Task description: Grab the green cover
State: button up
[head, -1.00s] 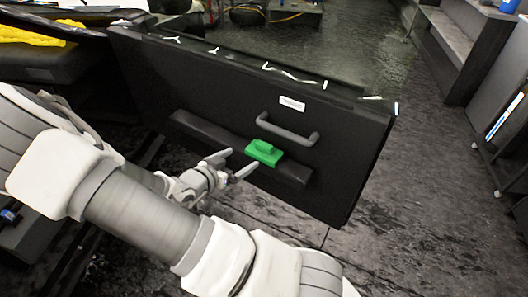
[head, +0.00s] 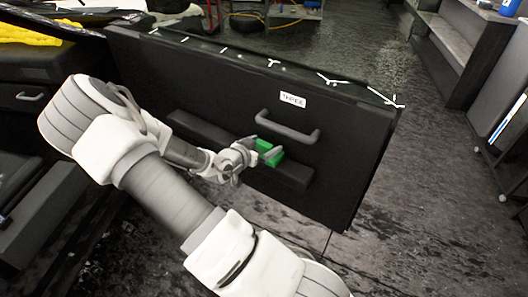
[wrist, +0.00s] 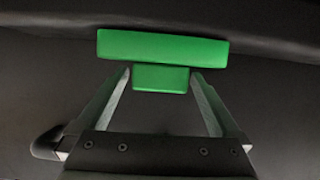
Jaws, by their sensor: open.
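The green cover (head: 270,154) sits on the dark armrest ledge of a black door panel in the head view, partly hidden behind my gripper. In the wrist view the green cover (wrist: 162,47) shows as a wide bar with a smaller raised block below it. My gripper (wrist: 161,75) is open, with one finger on each side of the small block and the fingertips close to the wide bar. In the head view my gripper (head: 262,149) is at the cover. I cannot tell whether the fingers touch it.
The black door panel (head: 230,95) carries a grey pull handle (head: 288,130) just above the cover and a white label (head: 292,100). White strips lie along its top edge. A grey shelf unit (head: 455,45) stands at the right. The dark floor (head: 430,200) on the right is clear.

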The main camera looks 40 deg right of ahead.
jog(key=shift+d, duration=0.1)
jog(key=c, duration=1.3)
